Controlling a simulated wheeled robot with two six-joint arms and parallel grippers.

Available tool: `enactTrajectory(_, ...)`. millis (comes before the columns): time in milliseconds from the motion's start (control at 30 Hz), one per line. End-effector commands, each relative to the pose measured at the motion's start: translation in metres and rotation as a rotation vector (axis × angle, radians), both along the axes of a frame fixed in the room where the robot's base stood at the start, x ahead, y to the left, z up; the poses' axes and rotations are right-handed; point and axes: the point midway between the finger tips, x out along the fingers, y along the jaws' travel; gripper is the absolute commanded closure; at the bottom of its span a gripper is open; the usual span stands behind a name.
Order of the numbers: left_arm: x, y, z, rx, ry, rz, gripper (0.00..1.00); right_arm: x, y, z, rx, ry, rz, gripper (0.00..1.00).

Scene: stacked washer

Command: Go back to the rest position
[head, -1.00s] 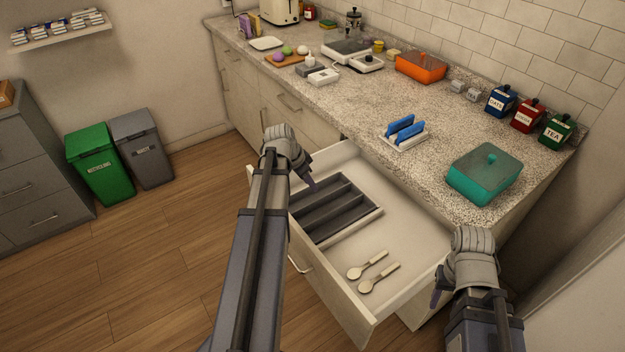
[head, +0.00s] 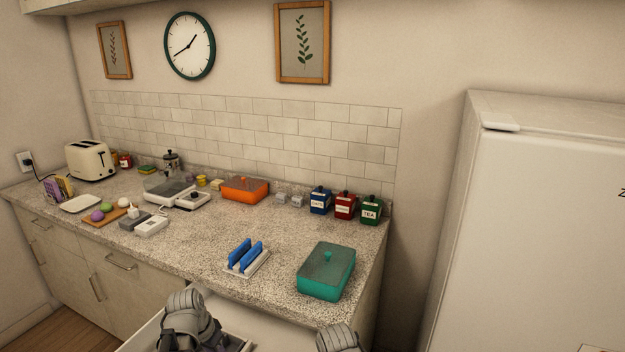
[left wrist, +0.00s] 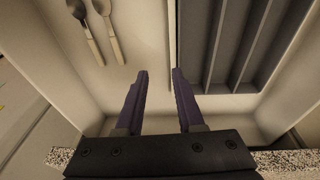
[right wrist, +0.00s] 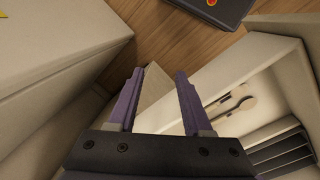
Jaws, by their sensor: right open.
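My left gripper (left wrist: 160,72) is open and empty above the open drawer; its wrist shows at the bottom of the head view (head: 190,318). Below it in the left wrist view are a dark divided tray (left wrist: 240,45) and two spoons (left wrist: 95,28) lying apart from the tray. My right gripper (right wrist: 158,73) is open and empty by the side of the drawer; its wrist only just shows in the head view (head: 338,339). The right wrist view also shows the spoons (right wrist: 230,103) and part of the tray (right wrist: 280,155).
The drawer (head: 268,336) stands open under the counter. The counter (head: 205,240) holds a teal box (head: 327,272), a rack with blue pieces (head: 245,260), an orange box (head: 245,190), canisters (head: 345,206) and a toaster (head: 90,160). A white fridge (head: 540,210) stands at the right.

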Motion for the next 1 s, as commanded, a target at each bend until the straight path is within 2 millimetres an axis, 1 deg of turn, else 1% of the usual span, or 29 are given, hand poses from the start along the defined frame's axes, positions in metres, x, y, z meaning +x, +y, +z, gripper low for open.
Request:
enactTrajectory(33,-0.012,-0.030,0.004,0.015,0.029,-0.011,0.63,0.000,0.000,0.005,0.000,0.000,0.000,0.50)
enactTrajectory(67,-0.018,-0.044,0.005,0.024,0.048,-0.010,0.63,0.000,0.000,0.007,0.000,0.000,0.000,0.50)
enactTrajectory(100,-0.027,-0.063,0.006,0.039,0.070,-0.008,0.63,0.000,0.000,0.009,0.000,0.000,0.000,0.50)
enactTrajectory(200,-0.050,-0.104,0.009,0.085,0.117,0.002,0.63,0.000,0.000,0.013,0.000,0.000,0.000,0.50)
enactTrajectory(300,-0.073,-0.137,0.012,0.133,0.150,0.014,0.63,0.000,0.000,0.017,0.000,0.000,0.000,0.50)
enactTrajectory(400,-0.093,-0.160,0.016,0.179,0.168,0.030,0.63,0.000,0.000,0.020,0.000,0.000,0.000,0.50)
enactTrajectory(500,-0.108,-0.175,0.018,0.213,0.177,0.043,0.63,0.000,0.000,0.022,0.000,0.000,0.000,0.50)
enactTrajectory(633,-0.118,-0.185,0.020,0.238,0.180,0.056,0.63,0.000,0.000,0.023,0.000,0.000,0.000,0.50)
enactTrajectory(1000,-0.121,-0.188,0.020,0.245,0.181,0.063,0.63,0.000,0.000,0.023,0.000,0.000,0.000,0.50)
